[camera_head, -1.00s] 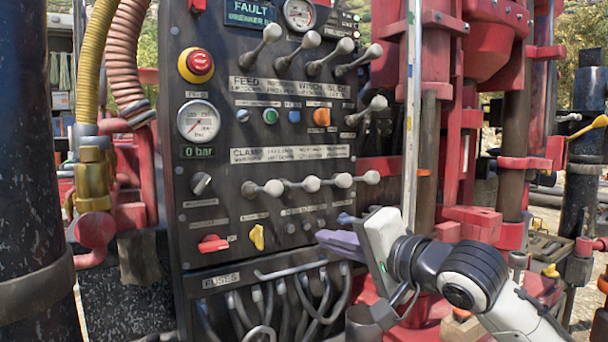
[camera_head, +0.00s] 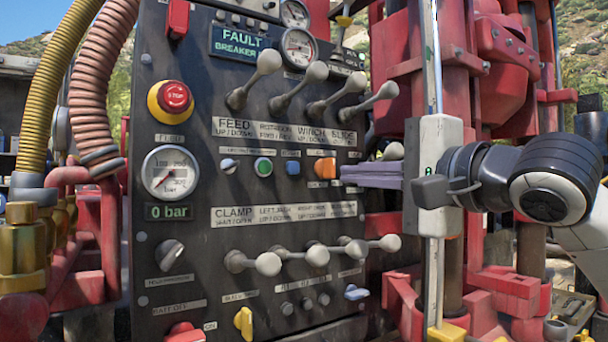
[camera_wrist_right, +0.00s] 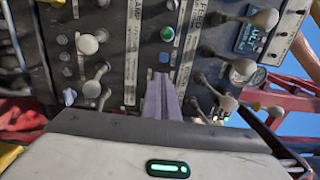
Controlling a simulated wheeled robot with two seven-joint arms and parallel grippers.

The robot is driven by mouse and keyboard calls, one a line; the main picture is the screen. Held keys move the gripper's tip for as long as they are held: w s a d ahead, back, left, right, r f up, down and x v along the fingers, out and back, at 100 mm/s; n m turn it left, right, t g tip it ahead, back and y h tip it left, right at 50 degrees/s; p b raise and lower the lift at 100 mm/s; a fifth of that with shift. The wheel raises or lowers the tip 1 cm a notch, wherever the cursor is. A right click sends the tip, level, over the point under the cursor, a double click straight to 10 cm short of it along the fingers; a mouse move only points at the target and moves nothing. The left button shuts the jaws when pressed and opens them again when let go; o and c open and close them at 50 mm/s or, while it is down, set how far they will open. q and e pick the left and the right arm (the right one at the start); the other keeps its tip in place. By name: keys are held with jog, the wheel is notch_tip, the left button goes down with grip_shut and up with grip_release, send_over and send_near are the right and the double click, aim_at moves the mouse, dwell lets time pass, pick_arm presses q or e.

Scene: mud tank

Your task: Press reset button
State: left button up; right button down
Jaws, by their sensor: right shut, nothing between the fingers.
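The dark control panel (camera_head: 190,235) fills the middle of the head view. Its middle row holds a grey-white knob (camera_head: 229,165), a green button (camera_head: 263,167), a small blue button (camera_head: 293,168) and an orange switch (camera_head: 325,168). I cannot read which control is labelled reset. My right gripper (camera_head: 345,175) is shut and empty, its purple fingers pointing left just right of the orange switch in the picture. In the right wrist view the fingers (camera_wrist_right: 161,80) point toward the blue button (camera_wrist_right: 164,58), with the green button (camera_wrist_right: 167,33) beyond. My left gripper is not in view.
Levers (camera_head: 317,75) stick out above the row and more levers (camera_head: 317,255) below it. A red stop button (camera_head: 173,97) and a pressure gauge (camera_head: 170,172) are at the left. A lit FAULT sign (camera_head: 238,43) is on top. Red machinery (camera_head: 500,60) stands at right.

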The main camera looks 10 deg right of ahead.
jog(key=p, duration=0.4)
send_near(294, 173)
jog(key=x, duration=0.5)
jog(key=shift+w+d, duration=0.1)
jog(key=shift+w, duration=0.55)
jog(key=shift+w+a, duration=0.1)
jog(key=shift+a, duration=0.15)
